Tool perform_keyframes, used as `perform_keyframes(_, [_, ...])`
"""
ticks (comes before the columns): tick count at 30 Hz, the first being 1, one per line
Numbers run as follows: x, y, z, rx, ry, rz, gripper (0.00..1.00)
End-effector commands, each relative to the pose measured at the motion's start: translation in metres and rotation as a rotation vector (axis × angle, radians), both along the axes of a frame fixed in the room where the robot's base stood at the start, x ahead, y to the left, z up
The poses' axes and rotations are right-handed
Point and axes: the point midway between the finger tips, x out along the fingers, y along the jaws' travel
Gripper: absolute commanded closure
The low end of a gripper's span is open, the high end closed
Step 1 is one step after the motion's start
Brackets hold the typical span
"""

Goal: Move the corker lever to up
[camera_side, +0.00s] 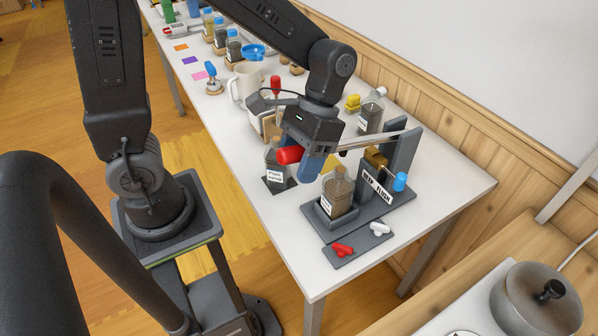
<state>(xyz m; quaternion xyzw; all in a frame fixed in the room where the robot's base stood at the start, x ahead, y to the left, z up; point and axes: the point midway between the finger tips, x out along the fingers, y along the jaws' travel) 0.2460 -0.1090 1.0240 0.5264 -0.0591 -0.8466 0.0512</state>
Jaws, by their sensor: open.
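The corker stands at the near right of the table, with a grey base (375,211) and a grey upright (404,155). Its lever (372,142) is a pale metal bar running from the upright leftward, slightly downward, to a red handle (289,155). My gripper (313,165) is open and points down at the handle end, with a blue finger just right of the red handle. It hides part of the lever, and I cannot tell whether the lever lies between the jaws. A brown jar (338,194) stands in the corker's holder below the lever.
A blue knob (400,181) sits on the corker's right side. A grey tray (358,245) with red and white pieces lies in front. A labelled jar (273,160) stands left of my gripper, a clear bottle (371,111) behind. A mug (245,85) stands farther back.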

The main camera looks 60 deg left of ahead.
Motion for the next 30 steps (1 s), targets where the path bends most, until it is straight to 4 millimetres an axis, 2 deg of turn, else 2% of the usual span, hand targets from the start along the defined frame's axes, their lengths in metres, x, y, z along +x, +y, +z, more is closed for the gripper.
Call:
perform_keyframes(3, [-0.005, 0.000, -0.018, 0.002, -0.073, 0.000, 0.43])
perform_keyframes(6, [0.007, 0.003, 0.005, 0.000, -0.076, 0.001, 0.43])
perform_keyframes(24, [0.050, 0.021, 0.110, 0.000, -0.071, 0.001, 0.43])
perform_keyframes(30, [0.050, 0.021, 0.148, 0.001, -0.071, 0.000, 0.43])
